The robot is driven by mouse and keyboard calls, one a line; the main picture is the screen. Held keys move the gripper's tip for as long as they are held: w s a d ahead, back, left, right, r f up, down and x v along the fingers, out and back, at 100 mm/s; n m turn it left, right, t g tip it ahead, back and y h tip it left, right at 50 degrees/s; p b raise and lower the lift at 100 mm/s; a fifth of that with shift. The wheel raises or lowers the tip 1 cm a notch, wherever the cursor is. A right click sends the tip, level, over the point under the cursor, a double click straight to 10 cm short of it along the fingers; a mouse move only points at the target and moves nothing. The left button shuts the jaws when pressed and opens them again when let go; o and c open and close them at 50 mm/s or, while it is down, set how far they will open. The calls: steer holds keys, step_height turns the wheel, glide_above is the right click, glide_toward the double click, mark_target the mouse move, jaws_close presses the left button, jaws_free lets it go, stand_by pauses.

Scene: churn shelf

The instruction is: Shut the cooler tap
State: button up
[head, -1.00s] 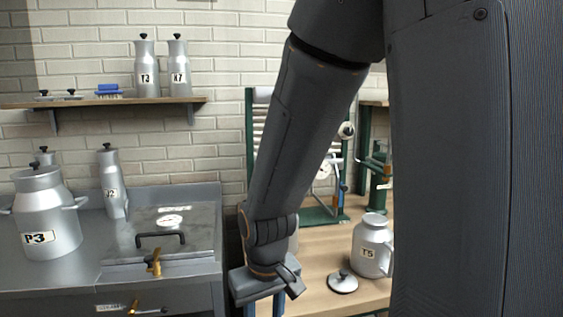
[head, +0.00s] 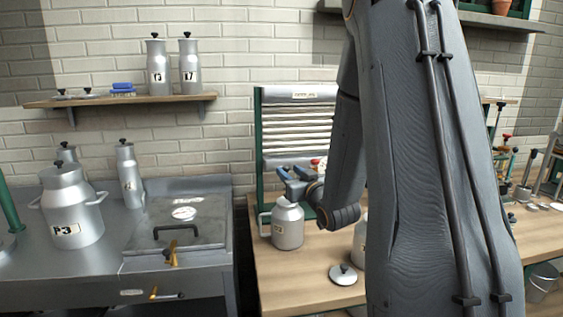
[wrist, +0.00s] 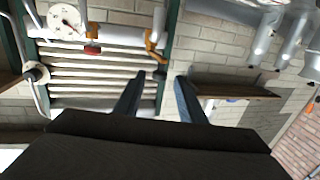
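The cooler (head: 297,122) is a rack of white horizontal tubes in a green frame, on the wooden bench. It also shows upside down in the wrist view (wrist: 95,75). On its pipe in the wrist view are a brass tap-like fitting (wrist: 154,46) and a red knob (wrist: 92,49) near a round dial. I cannot tell the tap's handle position. My gripper (head: 291,171) is in front of the cooler's lower part, above a grey can. In the wrist view my gripper (wrist: 160,76) has its two fingers apart with nothing between them, pointing toward the cooler's edge near the brass fitting.
The grey can (head: 288,226) stands below my gripper; another can (head: 361,238) is partly behind my arm. A lid (head: 343,275) lies on the bench (head: 278,276). At left are a steel vat (head: 196,222) with brass taps, and a wall shelf (head: 120,101) with cans.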

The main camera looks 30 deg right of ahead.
steer(key=shift+w+r, duration=0.15)
steer(key=shift+w, duration=0.1)
steer(key=w+p, duration=0.2)
steer(key=w, duration=0.5)
steer(key=shift+d, duration=0.3)
steer(key=shift+w, duration=0.1)
jaws_close()
